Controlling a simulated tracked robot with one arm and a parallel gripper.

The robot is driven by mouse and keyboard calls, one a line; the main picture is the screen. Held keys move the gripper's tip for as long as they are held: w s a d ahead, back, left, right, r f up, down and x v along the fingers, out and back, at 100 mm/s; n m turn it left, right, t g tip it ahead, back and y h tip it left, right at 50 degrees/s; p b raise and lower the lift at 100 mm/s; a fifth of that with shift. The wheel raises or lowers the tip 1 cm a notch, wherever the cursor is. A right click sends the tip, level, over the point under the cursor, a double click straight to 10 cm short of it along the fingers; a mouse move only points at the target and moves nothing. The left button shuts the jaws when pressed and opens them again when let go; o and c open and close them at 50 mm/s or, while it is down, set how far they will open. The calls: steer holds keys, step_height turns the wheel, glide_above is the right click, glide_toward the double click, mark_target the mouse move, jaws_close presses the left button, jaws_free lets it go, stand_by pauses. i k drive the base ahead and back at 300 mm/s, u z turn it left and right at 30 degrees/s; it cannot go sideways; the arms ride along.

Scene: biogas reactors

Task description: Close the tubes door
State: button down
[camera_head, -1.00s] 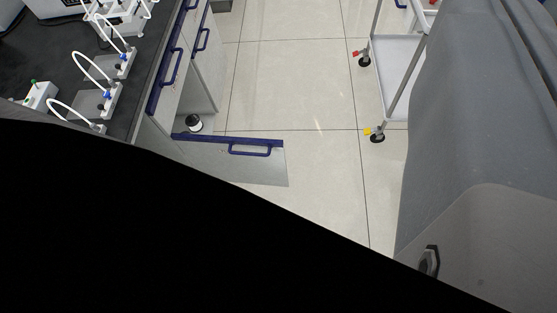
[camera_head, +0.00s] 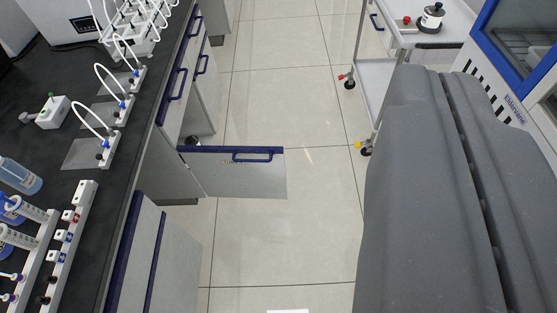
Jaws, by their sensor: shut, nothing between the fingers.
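The open cabinet door (camera_head: 240,180) is a light grey panel with a blue top edge and a blue bar handle (camera_head: 253,157). It stands out from the bench front into the aisle, roughly square to the cabinet (camera_head: 202,103). I take it to be the tubes door, but no label is readable on it. A dark item shows partly inside the opening behind the door; the rest of the inside is hidden. My gripper is not in view.
The black bench top (camera_head: 75,100) at left holds tubes and valve blocks. Closed fronts with blue handles (camera_head: 177,84) line the bench. A white wheeled cart (camera_head: 375,85) stands at the upper right. The tiled floor (camera_head: 290,110) between them is clear.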

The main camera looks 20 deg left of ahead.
mark_target(238, 172)
steer(key=u, duration=0.15)
steer(key=i, duration=0.9)
steer(key=z, duration=0.1)
